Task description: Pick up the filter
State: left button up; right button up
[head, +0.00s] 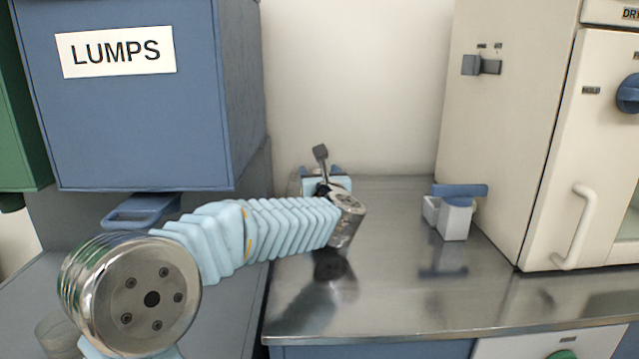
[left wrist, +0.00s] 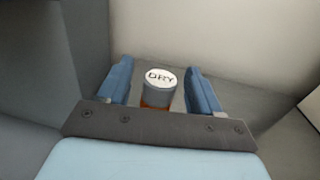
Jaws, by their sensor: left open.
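A small cylinder (left wrist: 157,97) with a white top marked DRY and an orange-brown lower part stands between the fingers of my left gripper (left wrist: 159,72) in the left wrist view. I cannot tell for sure that it is the filter. The gripper is open, with a blue finger on each side and a visible gap to the cylinder. In the head view my left gripper (head: 320,171) is at the back left of the steel counter, near the wall, mostly hidden behind my wrist. The cylinder is hidden there. My right gripper is not in view.
A blue box marked LUMPS (head: 150,115) hangs at the left above my arm. A grey-white block with a blue handle (head: 453,215) stands on the steel counter (head: 390,290). The counter's middle and front are clear.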

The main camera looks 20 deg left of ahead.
pick_arm(q)
jog(key=c, duration=1)
